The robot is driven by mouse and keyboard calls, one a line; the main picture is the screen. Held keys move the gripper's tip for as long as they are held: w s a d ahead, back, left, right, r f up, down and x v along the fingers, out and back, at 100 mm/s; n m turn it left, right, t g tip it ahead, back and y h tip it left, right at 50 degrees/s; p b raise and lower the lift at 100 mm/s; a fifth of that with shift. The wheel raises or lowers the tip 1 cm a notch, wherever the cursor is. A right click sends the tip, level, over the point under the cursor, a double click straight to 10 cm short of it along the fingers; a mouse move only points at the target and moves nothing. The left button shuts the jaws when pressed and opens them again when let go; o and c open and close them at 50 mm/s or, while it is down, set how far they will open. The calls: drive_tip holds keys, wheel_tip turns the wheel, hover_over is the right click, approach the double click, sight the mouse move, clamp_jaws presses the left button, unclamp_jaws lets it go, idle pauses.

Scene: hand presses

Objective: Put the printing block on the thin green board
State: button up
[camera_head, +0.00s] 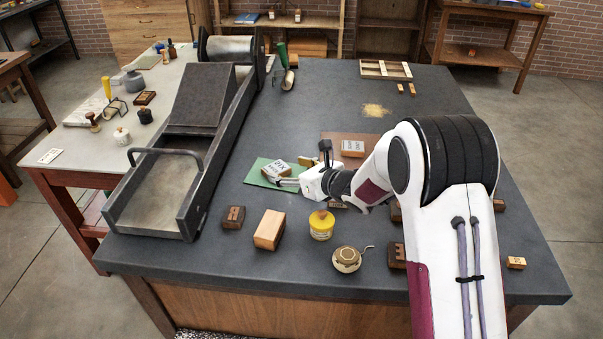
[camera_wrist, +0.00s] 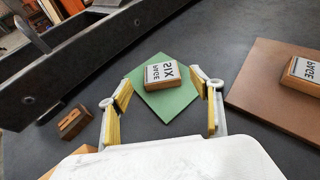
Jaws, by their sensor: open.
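A printing block (camera_head: 274,170) with a pale lettered top and wooden sides lies flat on the thin green board (camera_head: 255,177). In the wrist view, the block (camera_wrist: 163,75) rests on the far half of the green board (camera_wrist: 167,103), lettered face up. My gripper (camera_head: 292,172) is open and empty. Its yellow-padded fingers are spread left and right of the green board in the wrist view (camera_wrist: 161,84), apart from the block, which lies ahead between them. A second lettered block (camera_head: 353,148) lies on a brown board (camera_head: 331,136).
The press (camera_head: 193,215) with its metal frame stands left of the green board. A wooden block (camera_head: 270,229), a yellow tub (camera_head: 321,225) and a round tin (camera_head: 346,259) stand nearer the front edge. A shallow wooden tray (camera_head: 386,70) lies at the back.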

drive_tip(key=shift+v, duration=2.55)
drive_tip(key=shift+r, duration=0.1)
